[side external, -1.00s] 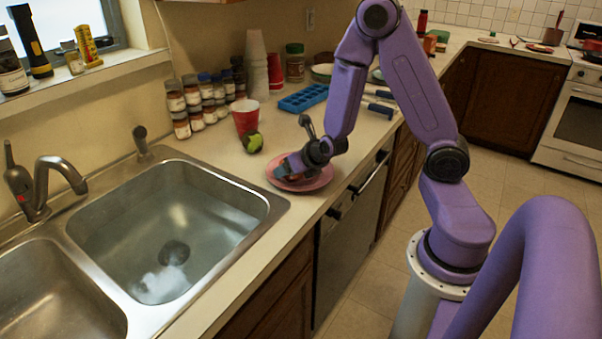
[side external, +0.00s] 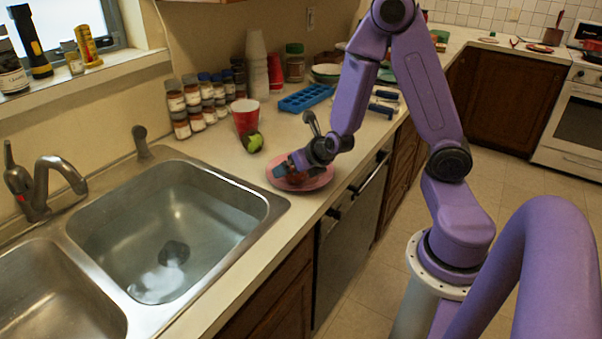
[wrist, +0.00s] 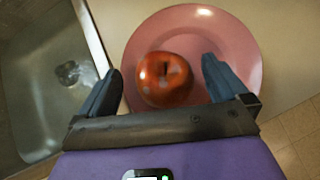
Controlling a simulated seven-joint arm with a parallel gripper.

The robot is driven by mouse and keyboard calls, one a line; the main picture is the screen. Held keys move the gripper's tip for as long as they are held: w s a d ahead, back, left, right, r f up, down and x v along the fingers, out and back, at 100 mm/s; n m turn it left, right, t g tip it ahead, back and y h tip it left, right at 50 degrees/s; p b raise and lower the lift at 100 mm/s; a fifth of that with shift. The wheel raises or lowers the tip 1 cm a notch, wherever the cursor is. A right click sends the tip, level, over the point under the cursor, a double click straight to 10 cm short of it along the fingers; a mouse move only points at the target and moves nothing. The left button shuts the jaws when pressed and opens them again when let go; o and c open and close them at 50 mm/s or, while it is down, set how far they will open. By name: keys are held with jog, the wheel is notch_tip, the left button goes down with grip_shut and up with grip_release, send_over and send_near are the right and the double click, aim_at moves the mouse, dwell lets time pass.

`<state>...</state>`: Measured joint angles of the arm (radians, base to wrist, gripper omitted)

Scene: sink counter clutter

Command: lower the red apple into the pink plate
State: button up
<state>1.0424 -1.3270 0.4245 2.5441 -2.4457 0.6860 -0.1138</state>
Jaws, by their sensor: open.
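The pink plate (side external: 318,183) lies on the counter to the right of the sink. It also shows in the wrist view (wrist: 240,45). The red apple (wrist: 165,79) rests on the plate, left of its middle in the wrist view. In the side view the apple (side external: 296,178) is mostly hidden by my gripper. My gripper (wrist: 160,78) is open, its two fingers apart on either side of the apple, with a gap visible to each. In the side view my gripper (side external: 285,168) is low over the plate.
The steel sink (side external: 165,225) lies left of the plate. A green-black object (side external: 253,141) and a red cup (side external: 246,117) stand behind it. Spice jars (side external: 198,105) and a blue ice tray (side external: 305,98) are farther back. The counter's front edge is close to the plate.

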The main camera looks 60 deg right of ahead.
jog(key=r, duration=0.7)
jog(key=shift+s+a+r, duration=0.1)
jog(key=shift+s+r, duration=0.1)
jog(key=shift+s, duration=0.1)
jog(key=shift+a+r+m, duration=0.15)
jog(key=shift+r+m, duration=0.1)
jog(key=shift+m, duration=0.05)
jog(key=s+a+m+g+y, duration=0.1)
jog(key=s+a+m+g, duration=0.3)
jog(key=s+a+m, duration=0.3)
jog(key=s+a+r+m+g+y, duration=0.1)
jog(key=s+a+m+g+y, duration=0.1)
jog(key=s+a+m+g, duration=0.2)
jog(key=s+a+m, duration=0.3)
jog(key=s+m, duration=0.5)
jog(key=s, duration=0.5)
jog(key=shift+s+a+r+g, duration=0.15)
jog(key=shift+s+a+g, duration=0.1)
jog(key=shift+a+g, duration=0.15)
